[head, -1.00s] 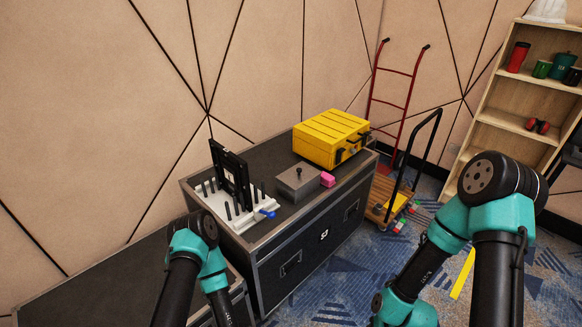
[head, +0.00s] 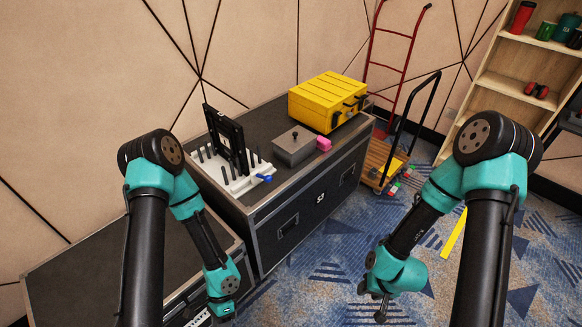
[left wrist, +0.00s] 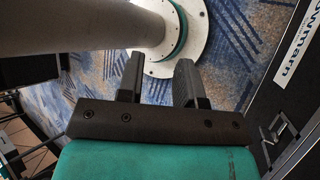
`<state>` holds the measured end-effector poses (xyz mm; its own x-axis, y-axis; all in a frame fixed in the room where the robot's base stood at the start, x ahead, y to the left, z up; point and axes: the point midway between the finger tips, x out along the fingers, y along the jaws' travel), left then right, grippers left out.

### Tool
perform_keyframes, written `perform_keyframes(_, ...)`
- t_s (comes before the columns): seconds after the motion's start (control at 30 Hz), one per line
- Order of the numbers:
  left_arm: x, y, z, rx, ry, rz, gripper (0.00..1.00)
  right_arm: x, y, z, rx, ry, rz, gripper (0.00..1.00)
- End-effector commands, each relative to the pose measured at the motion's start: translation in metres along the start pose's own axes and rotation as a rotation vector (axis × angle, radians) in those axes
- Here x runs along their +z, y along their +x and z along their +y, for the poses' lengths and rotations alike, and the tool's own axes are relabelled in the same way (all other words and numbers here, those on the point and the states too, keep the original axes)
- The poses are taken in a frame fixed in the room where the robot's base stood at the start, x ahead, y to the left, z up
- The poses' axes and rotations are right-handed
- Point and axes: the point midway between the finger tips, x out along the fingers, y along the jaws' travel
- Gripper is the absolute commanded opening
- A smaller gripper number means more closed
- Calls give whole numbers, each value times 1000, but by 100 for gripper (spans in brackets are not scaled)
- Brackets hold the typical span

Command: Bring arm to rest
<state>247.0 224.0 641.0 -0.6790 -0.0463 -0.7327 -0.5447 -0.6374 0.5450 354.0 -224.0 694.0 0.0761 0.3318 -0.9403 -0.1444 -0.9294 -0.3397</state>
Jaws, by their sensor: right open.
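My left arm is folded at the left of the head view, its teal wrist pointing down beside the front of the lower case. In the left wrist view the fingers of my left gripper (left wrist: 160,82) stand apart with nothing between them, above the blue carpet and next to a pale column on a round white base. My right arm hangs at the right of the head view. My right gripper (head: 381,303) points down over the carpet, open, with nothing seen in it.
A cart (head: 377,157) and wooden shelf (head: 507,88) stand behind. Carpet (head: 320,272) between my arms is clear.

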Motion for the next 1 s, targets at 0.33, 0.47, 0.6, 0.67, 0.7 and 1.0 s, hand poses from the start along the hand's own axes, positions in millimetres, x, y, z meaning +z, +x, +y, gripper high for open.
perform_keyframes(0.33,-32,-55,0,64,-452,505,33,0,0,0,0,0,0,43)
perform_keyframes(0.47,-36,-81,-12,38,-622,688,33,0,0,0,0,0,0,43)
perform_keyframes(0.6,-34,-103,-24,-2,-761,828,33,0,0,0,0,0,0,43)
perform_keyframes(0.67,-32,-108,-27,-15,-797,862,33,0,0,0,0,0,0,43)
perform_keyframes(0.7,-32,-110,-29,-20,-811,875,33,0,0,0,0,0,0,43)
perform_keyframes(1.0,-31,-112,-30,-26,-826,888,33,0,0,0,0,0,0,43)
